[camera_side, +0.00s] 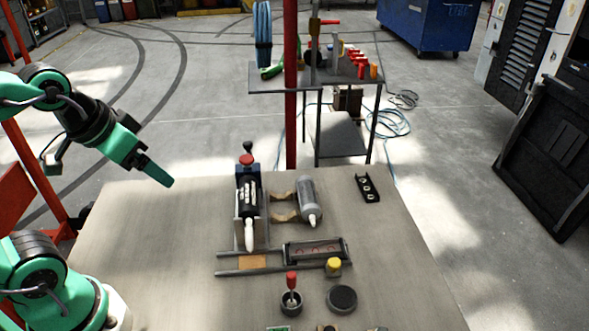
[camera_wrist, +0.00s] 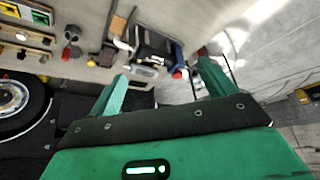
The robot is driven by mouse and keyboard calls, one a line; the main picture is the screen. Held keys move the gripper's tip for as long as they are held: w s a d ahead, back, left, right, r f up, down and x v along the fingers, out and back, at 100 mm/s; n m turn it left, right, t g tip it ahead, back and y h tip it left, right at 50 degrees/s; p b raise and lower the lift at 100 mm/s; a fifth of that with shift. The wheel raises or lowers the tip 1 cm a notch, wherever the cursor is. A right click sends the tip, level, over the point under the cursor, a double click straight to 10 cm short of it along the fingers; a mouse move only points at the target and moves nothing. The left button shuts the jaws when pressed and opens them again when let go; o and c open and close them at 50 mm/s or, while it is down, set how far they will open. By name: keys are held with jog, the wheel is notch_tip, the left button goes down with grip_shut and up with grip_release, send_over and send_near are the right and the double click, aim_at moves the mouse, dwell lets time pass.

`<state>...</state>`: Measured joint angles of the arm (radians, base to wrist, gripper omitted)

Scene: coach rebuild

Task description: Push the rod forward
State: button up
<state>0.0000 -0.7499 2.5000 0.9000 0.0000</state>
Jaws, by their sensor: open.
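In the side view, a fixture near the table's middle holds a black cartridge (camera_side: 247,197) with a white nozzle pointing toward the camera. At its far end are a red part (camera_side: 247,160) and a black knob (camera_side: 249,147). The rod itself is not clearly distinguishable there. My gripper (camera_side: 166,181) is in the air left of the fixture, apart from it, with its fingers angled down. In the wrist view, my gripper (camera_wrist: 163,70) has its two green fingers spread with nothing held between them. The fixture (camera_wrist: 155,46) shows beyond the fingers, with the red part (camera_wrist: 178,74) nearer the right finger.
A grey cartridge (camera_side: 309,202) lies on wooden cradles right of the fixture. A black holed bracket (camera_side: 367,188), a dark tray (camera_side: 300,246), a yellow-capped item (camera_side: 333,267), a red-handled tool (camera_side: 291,281) and a black disc (camera_side: 342,299) lie around. The table's left side is clear.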

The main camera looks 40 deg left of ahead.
jog(key=shift+w+r, duration=0.15)
jog(key=c, duration=0.7)
jog(key=w+a+r+n+g, duration=0.1)
jog(key=w+a+r, duration=0.1)
jog(key=w, duration=0.6)
jog(key=w+a+r+n+g, duration=0.1)
jog(key=w+a+g, duration=0.1)
jog(key=w, duration=0.7)
jog(key=w+a+f+g, duration=0.1)
jog(key=w+a+f, duration=0.1)
jog(key=w, duration=0.3)
jog(key=w+a+f+n, duration=0.1)
jog(key=w+a+f, duration=0.1)
jog(key=w+f, duration=0.3)
jog(key=w+a+f+g, duration=0.1)
jog(key=w+a+f, duration=0.1)
jog(key=w, duration=0.3)
jog(key=shift+w+f+n+g, duration=0.15)
jog(key=shift+f+n, duration=0.05)
jog(key=shift+f, duration=0.2)
jog(key=shift+w+f+n+g, duration=0.1)
jog(key=shift+f+n+g, duration=0.1)
jog(key=shift+f, duration=0.2)
